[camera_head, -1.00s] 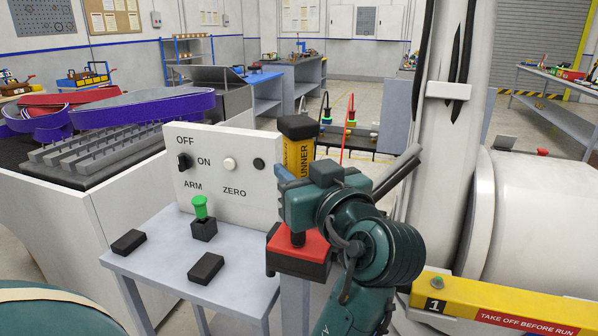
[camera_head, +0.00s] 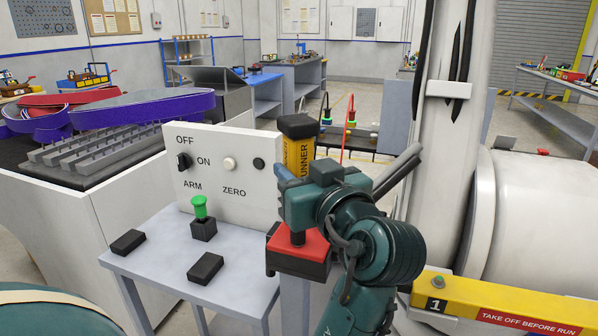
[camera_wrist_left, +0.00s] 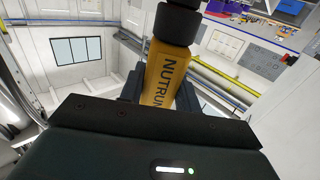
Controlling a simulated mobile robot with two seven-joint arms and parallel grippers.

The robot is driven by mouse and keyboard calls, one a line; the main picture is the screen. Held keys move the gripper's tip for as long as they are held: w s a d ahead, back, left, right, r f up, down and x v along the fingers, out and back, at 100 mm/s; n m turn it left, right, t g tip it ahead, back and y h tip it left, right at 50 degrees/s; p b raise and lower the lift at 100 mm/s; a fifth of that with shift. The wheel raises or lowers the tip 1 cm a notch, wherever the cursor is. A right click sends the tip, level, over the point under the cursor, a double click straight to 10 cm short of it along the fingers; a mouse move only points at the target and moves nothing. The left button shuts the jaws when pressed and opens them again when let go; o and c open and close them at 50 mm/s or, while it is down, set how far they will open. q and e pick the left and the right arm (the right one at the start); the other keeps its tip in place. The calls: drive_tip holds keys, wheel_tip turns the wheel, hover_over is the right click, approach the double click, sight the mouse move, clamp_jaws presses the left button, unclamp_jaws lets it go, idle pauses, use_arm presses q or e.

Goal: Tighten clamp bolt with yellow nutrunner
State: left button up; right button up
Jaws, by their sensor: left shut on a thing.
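The yellow nutrunner (camera_head: 299,155) with a black cap stands upright in the middle of the head view. Its dark lower end meets a red-topped black holder (camera_head: 298,262) on a grey post. My left gripper (camera_head: 297,178) is shut on the nutrunner's yellow body from the right side. The left wrist view shows the yellow body (camera_wrist_left: 160,88) between the two dark fingers. My right gripper is not in view.
A white panel (camera_head: 225,205) with OFF/ON, ARM and ZERO controls stands left of the holder. A grey table (camera_head: 160,262) carries a green button (camera_head: 200,207) and two black blocks. A large white cylinder (camera_head: 540,210) and a white column (camera_head: 440,130) stand at the right.

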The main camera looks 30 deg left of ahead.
use_arm(q)
drive_tip(key=shift+f+b, duration=0.35)
drive_tip(key=shift+b, duration=0.2)
idle(1.4)
